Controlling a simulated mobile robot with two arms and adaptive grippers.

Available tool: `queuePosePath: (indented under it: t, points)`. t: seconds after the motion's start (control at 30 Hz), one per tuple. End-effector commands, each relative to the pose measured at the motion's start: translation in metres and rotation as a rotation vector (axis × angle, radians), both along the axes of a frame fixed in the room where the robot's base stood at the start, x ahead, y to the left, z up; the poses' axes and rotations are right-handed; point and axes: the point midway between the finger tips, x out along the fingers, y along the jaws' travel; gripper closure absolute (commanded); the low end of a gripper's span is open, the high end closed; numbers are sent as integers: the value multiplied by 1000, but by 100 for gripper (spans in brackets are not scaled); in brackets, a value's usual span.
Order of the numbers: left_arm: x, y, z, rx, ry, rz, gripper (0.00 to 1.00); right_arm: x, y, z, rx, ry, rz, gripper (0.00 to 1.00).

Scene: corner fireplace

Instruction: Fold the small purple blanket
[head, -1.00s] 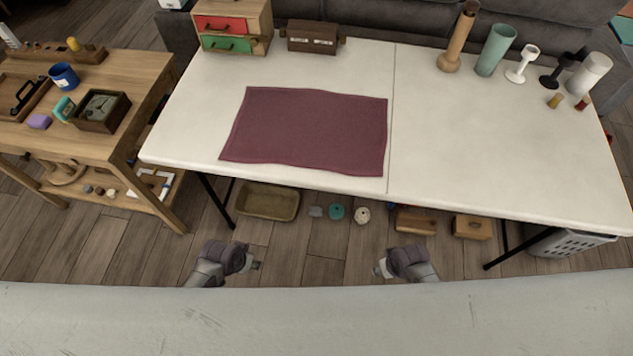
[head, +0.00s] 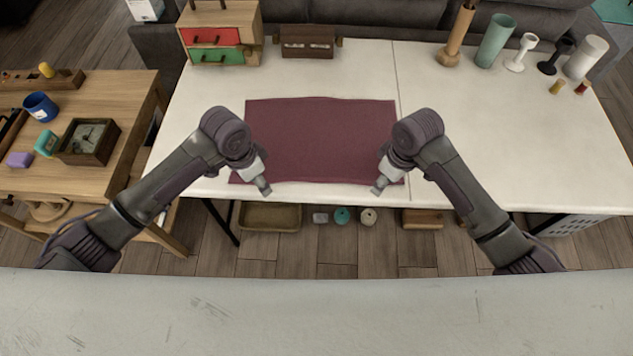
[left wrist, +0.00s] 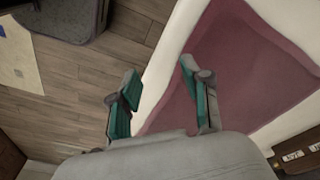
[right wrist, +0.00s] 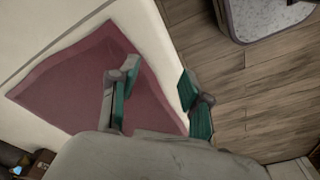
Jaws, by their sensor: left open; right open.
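The small purple blanket (head: 320,135) lies flat and spread out on the white table, close to its front edge. My left gripper (head: 264,190) is over the blanket's front left corner area, open and empty. My right gripper (head: 378,190) is over the front right corner area, open and empty. In the left wrist view the blanket (left wrist: 245,65) lies beyond and right of the open left fingers (left wrist: 160,100). In the right wrist view the blanket (right wrist: 90,80) lies left of and behind the open right fingers (right wrist: 157,100). My arms hide small parts of its sides.
The white table (head: 480,120) is clear right of the blanket. A drawer box (head: 218,35) and a brown box (head: 308,40) stand at the back left. Several vases and candle holders, including a green vase (head: 495,40), stand at the back right. A wooden side table (head: 120,115) is at left.

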Motion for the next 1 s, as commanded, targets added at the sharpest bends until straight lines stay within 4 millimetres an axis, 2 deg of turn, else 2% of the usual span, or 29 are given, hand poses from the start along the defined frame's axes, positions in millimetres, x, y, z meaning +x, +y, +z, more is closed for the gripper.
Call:
queuePosePath:
  t: [0.03,0.2,0.37,0.47,0.8,1.0]
  points:
    - [12,12,6,28,3,-5,52,11,-7,7,-19,3,11,52]
    - [39,46,25,97,36,-12,52,38,-28,28,-69,37,46,52]
    - [49,63,32,125,58,-7,52,47,-38,35,-88,57,58,52]
    - [49,64,24,127,62,-7,52,48,-39,27,-89,62,58,52]
    - [49,63,-27,126,60,-6,52,47,-38,-24,-89,61,57,52]
    - [49,64,-42,125,59,-6,52,47,-39,-40,-89,58,59,52]
